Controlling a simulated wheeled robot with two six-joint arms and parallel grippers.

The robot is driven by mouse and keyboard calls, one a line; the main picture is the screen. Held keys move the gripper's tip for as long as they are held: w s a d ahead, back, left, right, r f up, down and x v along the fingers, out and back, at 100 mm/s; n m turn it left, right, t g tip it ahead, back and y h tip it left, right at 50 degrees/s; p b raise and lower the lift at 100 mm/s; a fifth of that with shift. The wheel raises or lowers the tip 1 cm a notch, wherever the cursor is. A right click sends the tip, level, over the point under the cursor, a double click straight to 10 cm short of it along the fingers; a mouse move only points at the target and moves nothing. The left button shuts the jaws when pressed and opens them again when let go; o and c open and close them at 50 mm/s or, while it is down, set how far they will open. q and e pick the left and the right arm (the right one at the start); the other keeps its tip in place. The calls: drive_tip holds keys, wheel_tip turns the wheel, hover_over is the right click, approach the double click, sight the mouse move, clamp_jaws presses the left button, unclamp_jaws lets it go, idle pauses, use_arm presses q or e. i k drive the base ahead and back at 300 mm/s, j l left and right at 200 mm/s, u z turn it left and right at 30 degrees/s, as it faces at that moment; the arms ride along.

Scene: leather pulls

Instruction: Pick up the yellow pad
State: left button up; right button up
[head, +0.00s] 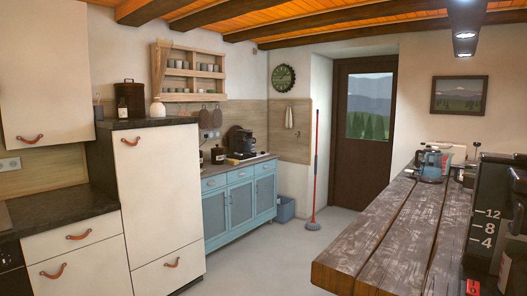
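I cannot make out a yellow pad in the head view. Neither of my grippers is in view. The small items on the far blue cabinet's top and at the far end of the wooden table are too small or overlapped to tell apart fully.
A thick plank table (389,239) fills the right foreground, bearing a blue-grey appliance (430,165) and a dark numbered container (490,212). Cream cabinets (160,190) stand left, a blue cabinet (240,201) behind. A red-handled mop (315,170) leans near the door (362,132). The middle floor is clear.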

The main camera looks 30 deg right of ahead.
sight(232, 162)
drive_tip(key=i+l+z, duration=0.1)
drive_tip(key=i, duration=0.6)
drive_tip(key=i+l+z, duration=0.1)
drive_tip(key=i, duration=0.65)
drive_tip(key=i+z, duration=0.35)
drive_tip(key=i, duration=0.2)
drive_tip(key=i+z, duration=0.35)
drive_tip(key=i, duration=0.2)
drive_tip(key=i+j+z, duration=0.3)
drive_tip(key=i, duration=0.2)
drive_tip(key=i+l+z, duration=0.25)
drive_tip(key=i, duration=0.5)
drive_tip(key=i+z, duration=0.25)
drive_tip(key=i, duration=0.5)
